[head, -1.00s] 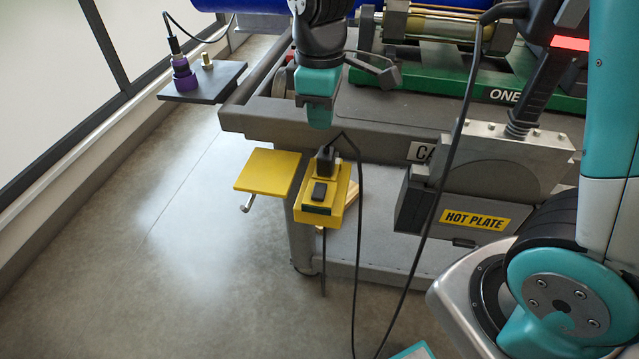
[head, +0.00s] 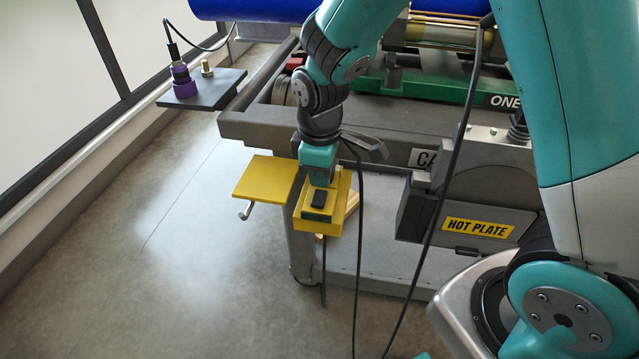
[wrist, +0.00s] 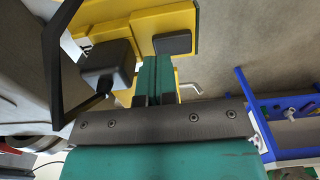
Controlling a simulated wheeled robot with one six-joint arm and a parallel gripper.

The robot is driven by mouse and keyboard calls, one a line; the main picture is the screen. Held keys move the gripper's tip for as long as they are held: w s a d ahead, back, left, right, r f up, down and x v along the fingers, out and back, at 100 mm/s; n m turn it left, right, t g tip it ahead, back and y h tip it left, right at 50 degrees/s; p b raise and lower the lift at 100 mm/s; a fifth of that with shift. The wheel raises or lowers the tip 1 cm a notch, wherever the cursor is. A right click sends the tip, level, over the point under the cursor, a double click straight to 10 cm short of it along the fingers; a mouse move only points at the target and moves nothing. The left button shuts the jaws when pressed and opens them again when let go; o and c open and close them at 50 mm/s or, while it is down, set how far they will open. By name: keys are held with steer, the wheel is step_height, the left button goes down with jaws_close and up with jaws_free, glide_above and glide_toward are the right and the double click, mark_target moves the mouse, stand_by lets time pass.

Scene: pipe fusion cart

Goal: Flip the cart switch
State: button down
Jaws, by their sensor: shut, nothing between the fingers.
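The cart switch (head: 319,198) is a black rocker on the yellow box (head: 307,224) at the cart's front left. It also shows in the wrist view (wrist: 172,42). My gripper (head: 320,182) points down over the box, its teal fingers shut and empty. In the wrist view the closed fingertips (wrist: 156,61) are right beside the switch's edge; I cannot tell whether they touch it. A black plug (wrist: 108,65) sits in the box beside my fingers; in the head view my gripper hides it.
A yellow plate (head: 264,180) sticks out left of the box. The hot plate unit (head: 470,215) hangs at right. Black cables (head: 361,230) hang beside the box. A dark shelf (head: 203,92) with a purple connector stands at upper left. The floor at left is clear.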

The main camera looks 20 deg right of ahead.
mark_target(319, 199)
steer(key=shift+f, duration=1)
steer(key=shift+f, duration=0.15)
steer(key=shift+s+a+r+p, duration=0.3)
steer(key=shift+s+a+p, duration=0.2)
steer(key=shift+s, duration=0.1)
